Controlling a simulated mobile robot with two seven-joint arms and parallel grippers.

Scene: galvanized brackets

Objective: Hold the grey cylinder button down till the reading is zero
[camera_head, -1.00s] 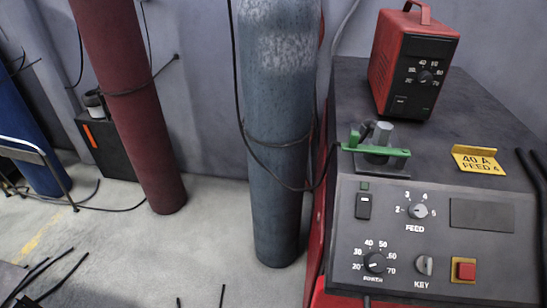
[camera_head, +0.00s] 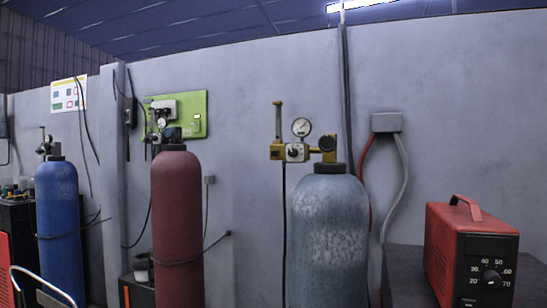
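The grey cylinder (camera_head: 328,245) stands upright right of centre, its shoulder worn pale. A brass-coloured regulator (camera_head: 276,152) sits on its top. A round white-faced gauge (camera_head: 301,127) rises from the regulator; its reading is too small to make out. A small pale block with a dark round knob or button (camera_head: 294,152) sits below the gauge; I cannot tell which part is the button. Neither of my grippers is in view.
A red cylinder (camera_head: 177,220) and a blue cylinder (camera_head: 60,230) stand to the left. A green board (camera_head: 193,113) with fittings is on the wall. A red unit with a dial (camera_head: 470,255) stands at the right. A grey wall box (camera_head: 386,122) has hoses hanging from it.

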